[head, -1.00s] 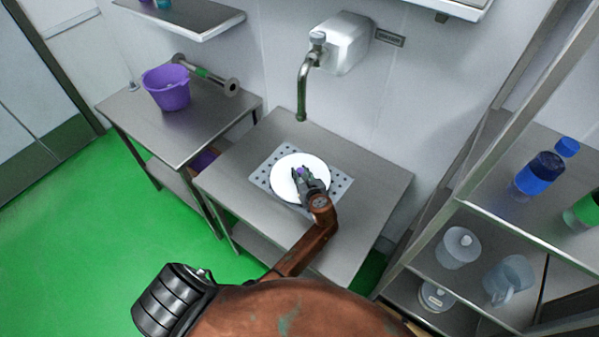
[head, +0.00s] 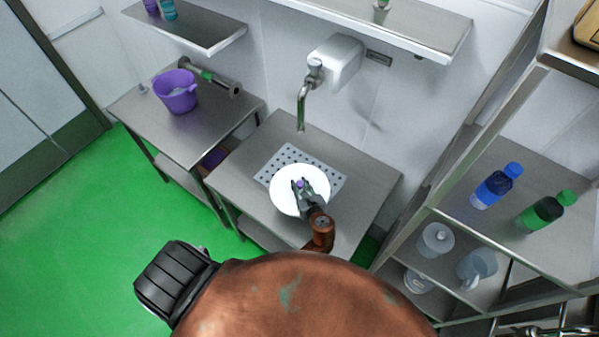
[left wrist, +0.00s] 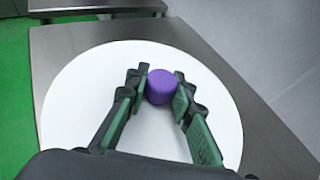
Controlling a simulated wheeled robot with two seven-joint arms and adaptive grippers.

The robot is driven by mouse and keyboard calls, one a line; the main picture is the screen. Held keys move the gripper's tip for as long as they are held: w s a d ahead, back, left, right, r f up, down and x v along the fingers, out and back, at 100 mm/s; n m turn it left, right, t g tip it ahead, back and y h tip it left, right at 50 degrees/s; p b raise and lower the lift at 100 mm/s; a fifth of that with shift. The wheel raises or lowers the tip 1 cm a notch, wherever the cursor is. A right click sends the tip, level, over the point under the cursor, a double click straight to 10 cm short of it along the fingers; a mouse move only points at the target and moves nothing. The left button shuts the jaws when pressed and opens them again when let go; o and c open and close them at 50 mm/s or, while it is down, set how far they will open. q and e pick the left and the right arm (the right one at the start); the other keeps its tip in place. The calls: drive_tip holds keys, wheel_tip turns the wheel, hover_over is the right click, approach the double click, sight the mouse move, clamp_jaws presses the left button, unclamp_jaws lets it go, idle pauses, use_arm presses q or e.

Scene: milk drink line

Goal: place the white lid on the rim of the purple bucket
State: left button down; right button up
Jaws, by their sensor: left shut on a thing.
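The white lid (head: 285,200) is a round disc with a purple knob (left wrist: 160,88) at its centre. My left gripper (head: 300,186) is shut on the knob, with a finger on either side of it in the left wrist view (left wrist: 158,92). The lid is over the near part of the middle steel table; its exact height above the top is hard to tell. The purple bucket (head: 177,97) stands upright and open on the left steel table, apart from the lid. My right gripper does not show.
The left table (head: 200,135) also bears a metal pipe piece (head: 215,82) behind the bucket. A tap (head: 302,105) juts over the middle table (head: 350,165) and its perforated plate (head: 275,165). A shelf rack (head: 440,195) with bottles and jugs stands at right.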

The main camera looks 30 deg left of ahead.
use_arm(q)
drive_tip(key=shift+s+d+r+p, duration=0.25)
drive_tip(key=shift+s+d+p, duration=0.05)
drive_tip(key=shift+s, duration=0.2)
drive_tip(key=shift+s+d+r+p, duration=0.25)
drive_tip(key=shift+s+p, duration=0.05)
drive_tip(key=shift+s, duration=0.15)
